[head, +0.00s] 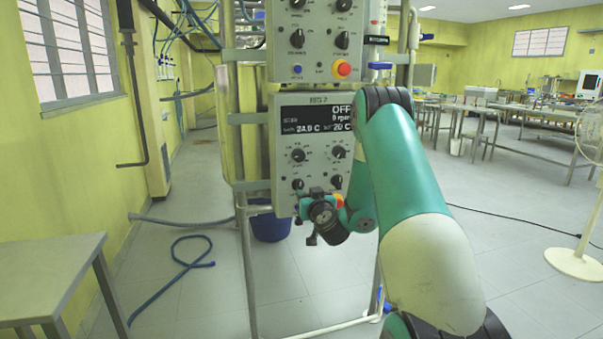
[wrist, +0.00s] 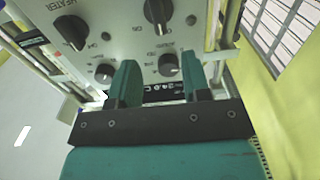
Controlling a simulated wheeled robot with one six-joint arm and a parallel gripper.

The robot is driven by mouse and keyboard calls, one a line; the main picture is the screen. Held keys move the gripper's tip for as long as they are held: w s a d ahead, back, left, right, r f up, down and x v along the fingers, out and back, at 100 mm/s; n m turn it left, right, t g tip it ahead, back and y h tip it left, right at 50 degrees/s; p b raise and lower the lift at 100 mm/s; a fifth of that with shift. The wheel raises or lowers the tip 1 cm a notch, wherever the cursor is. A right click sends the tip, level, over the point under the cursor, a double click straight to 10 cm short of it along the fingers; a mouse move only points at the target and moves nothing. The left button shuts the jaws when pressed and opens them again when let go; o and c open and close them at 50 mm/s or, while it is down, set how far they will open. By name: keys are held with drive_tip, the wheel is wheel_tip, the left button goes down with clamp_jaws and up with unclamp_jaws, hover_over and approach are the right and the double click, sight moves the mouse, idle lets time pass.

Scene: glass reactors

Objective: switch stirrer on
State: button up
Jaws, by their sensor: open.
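In the head view the lower control panel (head: 318,128) has a dark display (head: 318,114) reading OFF, 0 rpm, 24.9 C and 20 C. Below it are two upper knobs, left (head: 298,155) and right (head: 338,152), and two lower knobs, left (head: 298,184) and right (head: 337,181). I cannot read which one is the stirrer's. My gripper (head: 317,193) is at the panel's lower edge. In the wrist view my gripper (wrist: 160,80) is open, with nothing seen between its green fingers. Two larger dark knobs (wrist: 70,32) and two smaller ones (wrist: 105,73) lie beyond; one larger knob is marked HEATER.
An upper panel (head: 318,48) with knobs and a red-and-yellow button (head: 341,69) hangs above on the same metal frame. A blue bucket (head: 270,227) stands under the rig. A grey table (head: 50,275) is at the left. A blue hose (head: 178,270) lies on the floor.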

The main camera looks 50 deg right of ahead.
sight(301, 184)
drive_tip(key=p+x, duration=0.7)
drive_tip(key=shift+w+r, duration=0.1)
drive_tip(key=shift+w, duration=0.15)
drive_tip(key=shift+w+d, duration=0.4)
drive_tip(key=shift+w, duration=0.05)
clamp_jaws()
